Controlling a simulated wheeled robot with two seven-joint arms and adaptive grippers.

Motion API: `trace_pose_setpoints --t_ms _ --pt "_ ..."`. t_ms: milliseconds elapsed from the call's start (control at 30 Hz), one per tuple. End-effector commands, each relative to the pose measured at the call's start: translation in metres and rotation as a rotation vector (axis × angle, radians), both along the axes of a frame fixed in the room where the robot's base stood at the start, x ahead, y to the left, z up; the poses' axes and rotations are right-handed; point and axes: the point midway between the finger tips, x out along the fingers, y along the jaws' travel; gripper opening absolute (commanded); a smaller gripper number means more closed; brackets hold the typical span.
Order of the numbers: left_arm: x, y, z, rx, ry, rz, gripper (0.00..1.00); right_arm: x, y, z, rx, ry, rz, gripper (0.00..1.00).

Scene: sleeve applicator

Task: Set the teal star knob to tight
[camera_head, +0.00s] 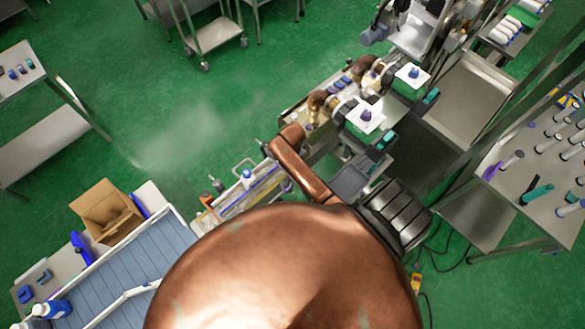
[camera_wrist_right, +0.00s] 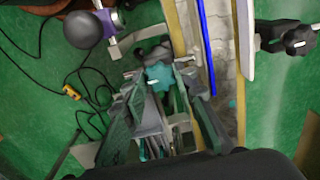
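The teal star knob (camera_wrist_right: 158,76) is near the middle of the right wrist view, with a pale pointer mark across its face. My right gripper (camera_wrist_right: 164,92) reaches up from the bottom of that view. Its two fingers stand apart, one on each side of the knob, and it looks open. I cannot tell whether either fingertip touches the knob. I cannot pick out the knob or my right gripper in the head view, where my copper-coloured body covers the lower middle. My left gripper is not in view.
A black star knob (camera_wrist_right: 298,40) is at the right of the wrist view. A dark round ball (camera_wrist_right: 84,29) on a purple mount is at upper left. A blue rail (camera_wrist_right: 206,45) runs beside the knob. In the head view, a cardboard box (camera_head: 106,212) stands at left.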

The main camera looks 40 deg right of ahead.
Motion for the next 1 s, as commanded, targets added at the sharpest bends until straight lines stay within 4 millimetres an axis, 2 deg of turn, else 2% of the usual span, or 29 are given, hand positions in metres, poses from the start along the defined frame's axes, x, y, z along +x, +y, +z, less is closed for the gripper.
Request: trace_pose_setpoints --t_ms 233,567,667,767,1000 --pt "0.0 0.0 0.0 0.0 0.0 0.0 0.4 0.001 -0.001 0.001 -0.002 -0.002 0.0 0.43" --pt "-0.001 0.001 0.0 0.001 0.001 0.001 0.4 0.001 0.0 0.003 0.0 -0.001 0.001 0.44" --pt "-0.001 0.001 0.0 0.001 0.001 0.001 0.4 0.001 0.001 0.012 0.0 -0.003 0.001 0.44" --pt "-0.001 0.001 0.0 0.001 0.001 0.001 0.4 0.002 0.0 0.029 0.0 -0.005 0.0 0.44" --pt "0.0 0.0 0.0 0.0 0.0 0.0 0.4 0.002 -0.003 0.079 -0.007 -0.006 0.001 0.44"
